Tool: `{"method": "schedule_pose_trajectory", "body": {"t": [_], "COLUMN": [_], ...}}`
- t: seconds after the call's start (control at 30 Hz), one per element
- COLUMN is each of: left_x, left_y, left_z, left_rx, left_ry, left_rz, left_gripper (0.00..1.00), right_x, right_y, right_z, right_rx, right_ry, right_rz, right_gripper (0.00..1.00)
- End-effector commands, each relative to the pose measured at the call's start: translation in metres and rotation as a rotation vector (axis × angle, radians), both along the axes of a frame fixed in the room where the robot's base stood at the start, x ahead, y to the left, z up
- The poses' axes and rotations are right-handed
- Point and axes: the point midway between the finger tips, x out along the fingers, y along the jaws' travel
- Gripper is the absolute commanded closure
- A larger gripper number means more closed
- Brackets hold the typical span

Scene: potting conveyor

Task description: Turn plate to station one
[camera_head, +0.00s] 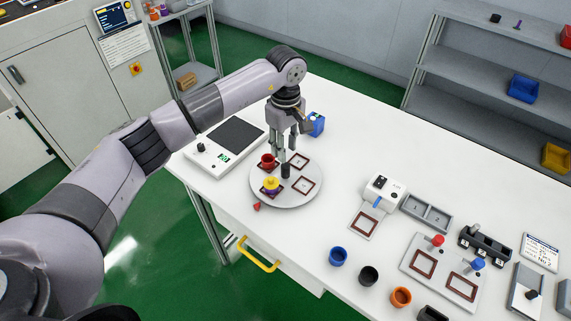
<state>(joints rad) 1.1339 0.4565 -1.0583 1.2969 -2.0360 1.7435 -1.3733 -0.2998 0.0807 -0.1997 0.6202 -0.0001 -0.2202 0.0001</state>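The round pale plate (297,202) lies on the white table, with several brown square outlines on it. A red cup (267,160) stands on its left side, and a yellow and purple piece (271,185) stands at its front left. A dark upright post (285,171) rises at the plate's middle. A small red pointer (257,206) lies at the plate's front left edge. My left gripper (285,156) points down over the plate, its fingertips at or just above the post. I cannot tell whether the fingers close on the post. My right gripper is not in view.
A grey scale-like device (213,154) stands left of the plate, and a blue box (316,125) behind it. Several cups, including a blue one (338,257), stand at the front right. A white device (382,190) and a fixture board (421,287) stand farther right.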

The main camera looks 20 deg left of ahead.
Motion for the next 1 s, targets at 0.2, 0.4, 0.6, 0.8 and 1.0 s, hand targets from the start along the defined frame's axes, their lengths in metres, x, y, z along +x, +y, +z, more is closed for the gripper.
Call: {"method": "schedule_pose_trajectory", "body": {"t": [0.2,0.4,0.6,0.8,1.0], "left_x": [-0.001,-0.001,-0.001,0.0,0.0], "left_y": [-0.001,-0.001,0.0,0.0,0.0], "left_z": [-0.045,-0.075,-0.087,-0.088,-0.088], "left_rx": [-0.001,-0.001,-0.002,-0.001,-0.001], "left_ry": [0.005,0.003,0.001,0.0,0.0], "left_rz": [0.001,0.0,0.0,0.0,0.0], "left_gripper": [0.7,0.7,0.7,0.7,0.8], "right_x": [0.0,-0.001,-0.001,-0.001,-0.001], "right_y": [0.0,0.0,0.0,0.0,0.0], "right_z": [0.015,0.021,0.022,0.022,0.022], "right_rx": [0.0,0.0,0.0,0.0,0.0], "right_ry": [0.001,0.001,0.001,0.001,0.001], "right_rz": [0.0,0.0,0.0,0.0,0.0], "right_gripper": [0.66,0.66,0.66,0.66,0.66]}}
